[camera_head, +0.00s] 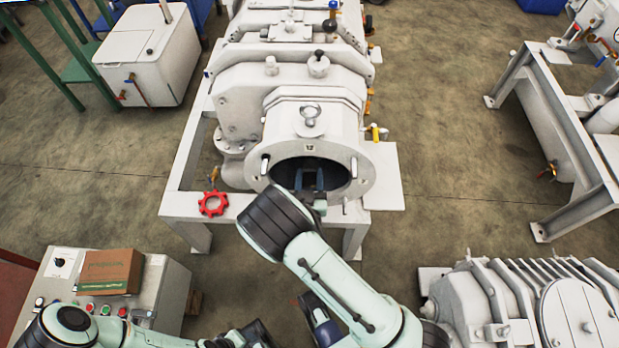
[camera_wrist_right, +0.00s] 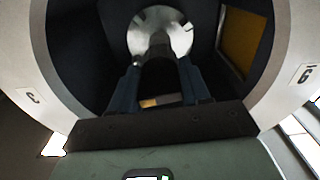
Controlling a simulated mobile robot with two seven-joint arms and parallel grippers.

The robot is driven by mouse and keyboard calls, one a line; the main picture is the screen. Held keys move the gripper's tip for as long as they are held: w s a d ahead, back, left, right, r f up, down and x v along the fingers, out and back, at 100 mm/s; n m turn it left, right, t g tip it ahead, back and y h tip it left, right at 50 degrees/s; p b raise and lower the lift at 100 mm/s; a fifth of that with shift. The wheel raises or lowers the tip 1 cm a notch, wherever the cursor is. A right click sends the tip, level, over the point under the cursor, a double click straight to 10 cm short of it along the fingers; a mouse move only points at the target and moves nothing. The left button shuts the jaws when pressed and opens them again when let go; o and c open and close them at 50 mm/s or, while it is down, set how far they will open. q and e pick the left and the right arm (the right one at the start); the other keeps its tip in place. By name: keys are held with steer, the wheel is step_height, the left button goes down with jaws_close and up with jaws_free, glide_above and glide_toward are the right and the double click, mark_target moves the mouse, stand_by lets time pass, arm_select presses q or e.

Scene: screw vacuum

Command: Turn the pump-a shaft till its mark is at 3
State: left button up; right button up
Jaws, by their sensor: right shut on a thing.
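Pump-a (camera_head: 287,95) is the white machine at centre, its round flange (camera_head: 368,172) framing a dark opening labelled 12 at the top. My right gripper (camera_head: 309,180) reaches into this opening. In the right wrist view its blue fingers are shut on the dark shaft (camera_wrist_right: 158,72), one on each side, with a bright metal disc (camera_wrist_right: 160,32) behind. I cannot make out the shaft's mark. My left arm is at the bottom edge of the head view; its gripper cannot be clearly made out.
A red star-shaped handwheel (camera_head: 213,203) is on the pump's frame, left of the flange. A control cabinet (camera_head: 165,290) with a cardboard box (camera_head: 110,271) stands lower left. A ribbed machine (camera_head: 525,300) is lower right. Bare floor lies to the right of pump-a.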

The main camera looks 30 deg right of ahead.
steer(key=shift+m, duration=0.5)
stand_by(0.6)
stand_by(0.3)
steer(key=o, duration=1)
steer(key=v, duration=1.3)
steer(key=shift+s+a, duration=0.15)
